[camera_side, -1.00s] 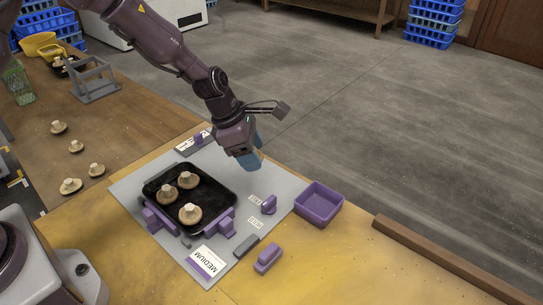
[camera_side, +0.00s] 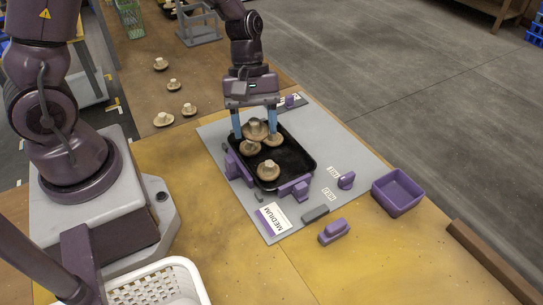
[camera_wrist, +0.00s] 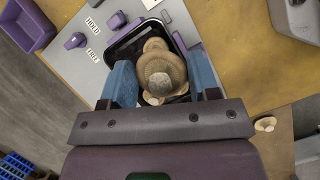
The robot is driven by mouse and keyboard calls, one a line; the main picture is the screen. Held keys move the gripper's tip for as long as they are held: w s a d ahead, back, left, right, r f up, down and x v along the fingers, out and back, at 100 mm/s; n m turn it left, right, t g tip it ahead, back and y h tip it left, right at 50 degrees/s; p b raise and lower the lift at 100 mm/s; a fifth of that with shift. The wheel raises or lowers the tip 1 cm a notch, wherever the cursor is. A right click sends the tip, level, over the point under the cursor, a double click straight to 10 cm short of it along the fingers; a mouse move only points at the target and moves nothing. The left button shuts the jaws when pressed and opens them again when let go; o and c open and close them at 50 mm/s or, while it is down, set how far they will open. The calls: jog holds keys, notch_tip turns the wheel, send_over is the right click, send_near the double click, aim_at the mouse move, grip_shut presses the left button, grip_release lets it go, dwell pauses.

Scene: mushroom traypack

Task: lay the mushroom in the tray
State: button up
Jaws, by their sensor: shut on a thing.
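The black tray (camera_side: 296,158) sits among purple supports on a grey mat (camera_side: 355,165). My gripper (camera_side: 254,130) is over the tray's far left part in the side view, its blue fingers pointing down. It is shut on a brown mushroom (camera_side: 256,128), stem up. In the wrist view this mushroom (camera_wrist: 161,72) fills the space between the fingers and hides part of the tray (camera_wrist: 130,44). Other mushrooms lie in the tray: one left of the held one (camera_side: 248,147), one right (camera_side: 274,140), one nearer (camera_side: 268,171). Whether the held mushroom touches them or the tray floor, I cannot tell.
Several loose mushrooms, such as one (camera_side: 189,109), lie on the brown table at left. A purple box (camera_side: 398,194) stands right of the mat. A purple block (camera_side: 334,232) and a white basket (camera_side: 158,288) are nearer. The tray's right part is bare.

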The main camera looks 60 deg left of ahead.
jog(key=s+a+m+g+y, duration=0.1)
jog(key=s+m+g+y, duration=0.1)
jog(key=s+m, duration=0.4)
jog(key=m, duration=0.3)
send_over(287, 170)
jog(key=s+a, duration=0.1)
jog(key=s, duration=0.2)
jog(key=shift+g, duration=0.3)
notch_tip(287, 170, down, 4)
jog(key=shift+a+f, duration=0.1)
jog(key=shift+f, duration=0.1)
jog(key=w+f, duration=0.1)
jog(key=f, duration=0.1)
jog(key=w+f, duration=0.2)
jog(key=shift+w, duration=0.1)
jog(key=shift+w+d+f, duration=0.2)
jog(key=shift+w+f, duration=0.25)
jog(key=shift+f, duration=0.05)
jog(key=shift+w+f, duration=0.15)
jog(key=shift+f, duration=1.5)
